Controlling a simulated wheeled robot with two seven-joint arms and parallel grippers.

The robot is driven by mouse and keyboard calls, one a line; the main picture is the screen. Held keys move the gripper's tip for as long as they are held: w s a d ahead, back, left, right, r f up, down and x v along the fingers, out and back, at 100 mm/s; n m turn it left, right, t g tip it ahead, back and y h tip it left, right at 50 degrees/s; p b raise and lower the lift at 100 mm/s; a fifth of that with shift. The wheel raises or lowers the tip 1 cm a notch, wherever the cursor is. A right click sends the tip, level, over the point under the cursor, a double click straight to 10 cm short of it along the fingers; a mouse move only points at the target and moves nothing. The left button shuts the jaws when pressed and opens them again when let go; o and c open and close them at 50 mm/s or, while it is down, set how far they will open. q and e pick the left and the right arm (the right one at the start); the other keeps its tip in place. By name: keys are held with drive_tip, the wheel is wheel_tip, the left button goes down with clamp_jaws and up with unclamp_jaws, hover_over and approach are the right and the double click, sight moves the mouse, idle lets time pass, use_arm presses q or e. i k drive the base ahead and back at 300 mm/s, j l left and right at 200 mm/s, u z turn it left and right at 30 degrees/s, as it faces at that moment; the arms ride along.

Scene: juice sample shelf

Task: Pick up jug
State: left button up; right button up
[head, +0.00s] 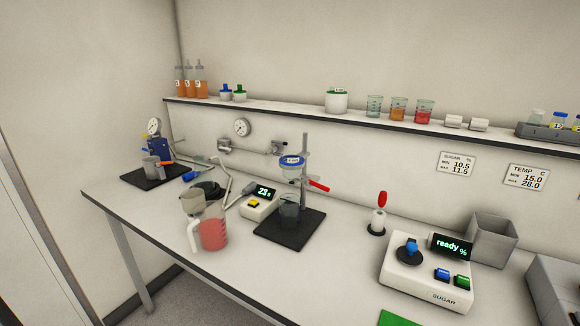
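The jug (214,234) is a clear vessel with red liquid and a white handle on its left side. It stands upright on the white bench near the front edge, left of the middle in the head view. A greyish cup-like shape (192,202) shows right behind it; I cannot tell whether the two touch. Neither of my grippers is in view.
Behind the jug are a dark round item (207,187) and a timer box (259,204). To its right, a stand on a black base (290,236) holds a blue-rimmed funnel (291,162). A sugar meter (428,274) stands farther right. Bench between stand and meter is mostly clear.

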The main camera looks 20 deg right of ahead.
sight(209, 221)
drive_tip(key=l+u, duration=0.2)
drive_tip(key=u, duration=0.3)
drive_tip(key=k+l+u, duration=0.15)
drive_tip(key=u, duration=0.35)
drive_tip(key=k+l+u, duration=0.1)
drive_tip(key=u, duration=0.4)
drive_tip(key=k+l+u, duration=0.1)
drive_tip(key=u, duration=0.4)
drive_tip(key=k, duration=0.4)
drive_tip(key=i+l, duration=0.35)
drive_tip(key=l, duration=0.15)
